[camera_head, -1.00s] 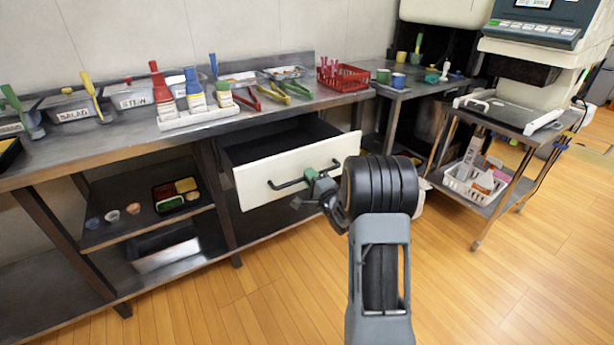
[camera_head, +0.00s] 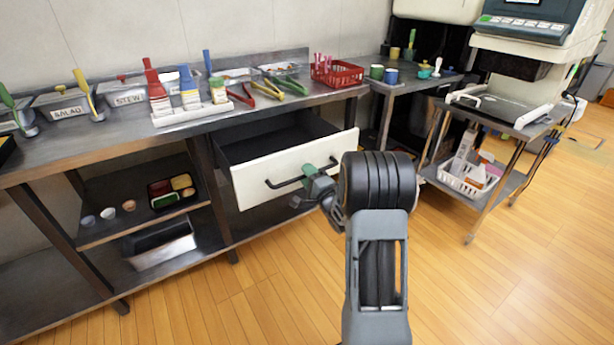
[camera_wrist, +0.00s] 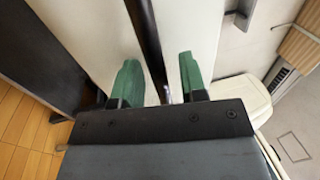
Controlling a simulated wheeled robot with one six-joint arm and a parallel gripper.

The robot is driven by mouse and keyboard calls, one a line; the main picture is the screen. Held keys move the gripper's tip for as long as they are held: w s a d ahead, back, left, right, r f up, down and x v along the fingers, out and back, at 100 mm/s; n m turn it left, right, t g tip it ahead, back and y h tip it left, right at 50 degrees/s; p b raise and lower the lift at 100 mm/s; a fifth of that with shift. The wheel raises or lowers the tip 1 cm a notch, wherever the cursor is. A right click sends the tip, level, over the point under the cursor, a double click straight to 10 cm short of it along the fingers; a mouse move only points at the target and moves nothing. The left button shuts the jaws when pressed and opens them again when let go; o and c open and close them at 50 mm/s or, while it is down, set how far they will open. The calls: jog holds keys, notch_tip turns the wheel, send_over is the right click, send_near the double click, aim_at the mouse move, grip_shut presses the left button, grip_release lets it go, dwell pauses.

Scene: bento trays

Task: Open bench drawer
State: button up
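The bench drawer (camera_head: 245,186) has a white front and stands pulled out of the metal bench, with its dark inside showing. Its black bar handle (camera_head: 284,183) runs across the front. My gripper (camera_head: 315,177) is at the right part of the handle. In the wrist view, the two green fingers of my gripper (camera_wrist: 160,82) stand apart on either side of the handle (camera_wrist: 143,25), with the white front behind. Gaps show between the bar and the fingers, so the gripper looks open around it.
The bench top (camera_head: 100,140) holds labelled tubs, bottles, tongs and a red basket (camera_head: 337,73). A shelf left of the drawer holds small cups and a bento tray (camera_head: 172,190). A cart (camera_head: 480,196) stands at the right. The wooden floor in front is clear.

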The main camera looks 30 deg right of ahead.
jog(key=shift+s, duration=0.1)
jog(key=p+v, duration=0.2)
jog(key=v, duration=1.1)
jog(key=shift+s, duration=0.3)
jog(key=shift+f, duration=0.15)
